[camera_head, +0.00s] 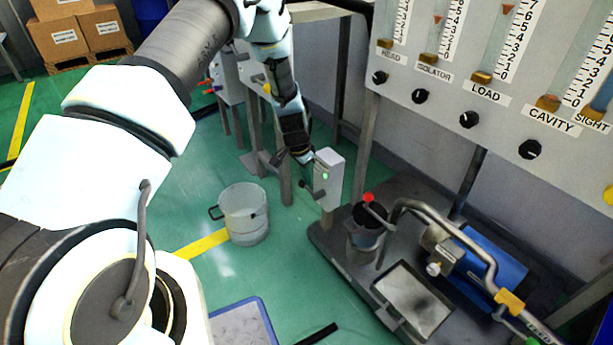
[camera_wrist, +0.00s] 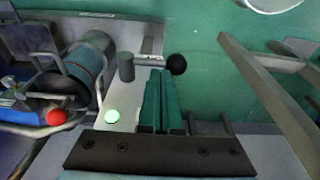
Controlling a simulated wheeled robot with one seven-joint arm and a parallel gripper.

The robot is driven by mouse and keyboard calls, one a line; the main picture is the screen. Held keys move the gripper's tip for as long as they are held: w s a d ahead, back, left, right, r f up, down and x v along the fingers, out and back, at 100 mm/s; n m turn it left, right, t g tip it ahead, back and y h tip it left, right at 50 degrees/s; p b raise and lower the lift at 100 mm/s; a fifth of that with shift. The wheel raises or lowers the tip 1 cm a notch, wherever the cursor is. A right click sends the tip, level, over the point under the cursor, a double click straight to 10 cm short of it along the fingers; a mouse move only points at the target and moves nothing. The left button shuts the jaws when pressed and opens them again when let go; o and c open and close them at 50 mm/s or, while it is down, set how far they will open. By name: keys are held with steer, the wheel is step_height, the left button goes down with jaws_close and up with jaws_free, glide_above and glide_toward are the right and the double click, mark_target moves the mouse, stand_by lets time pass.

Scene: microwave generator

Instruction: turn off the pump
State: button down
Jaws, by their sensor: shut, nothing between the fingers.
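A pale grey switch box (camera_head: 331,176) on a post stands at the front left corner of the pump skid. The blue pump motor (camera_head: 492,262) lies on the skid at right.
A red-knobbed valve (camera_head: 368,198) and bent pipework stand right of the box. A clear bucket (camera_head: 244,213) is on the green floor at left. A panel of flow gauges (camera_head: 490,80) rises behind, and grey frame legs stand near my arm. Floor around the bucket is mostly free.

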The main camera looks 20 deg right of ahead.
mark_target(302, 181)
steer(key=shift+w+f+g, duration=0.15)
steer(key=shift+g, duration=0.25)
steer(key=shift+w+a+f, duration=0.1)
steer(key=shift+w, duration=0.05)
steer(key=shift+w+f+g+b, duration=0.2)
steer(key=shift+f+g+b, duration=0.2)
steer(key=shift+g+b, duration=0.25)
steer(key=shift+w+f+n+g+h+b, duration=0.3)
steer(key=shift+f+g+h+b, duration=0.15)
steer(key=shift+g, duration=0.6)
steer(key=shift+w+a+f, duration=0.1)
steer(key=shift+f, duration=0.45)
steer(key=p+v, duration=0.1)
steer(key=v, duration=0.9)
steer(key=shift+r+p, duration=0.35)
steer(key=shift+p, duration=0.05)
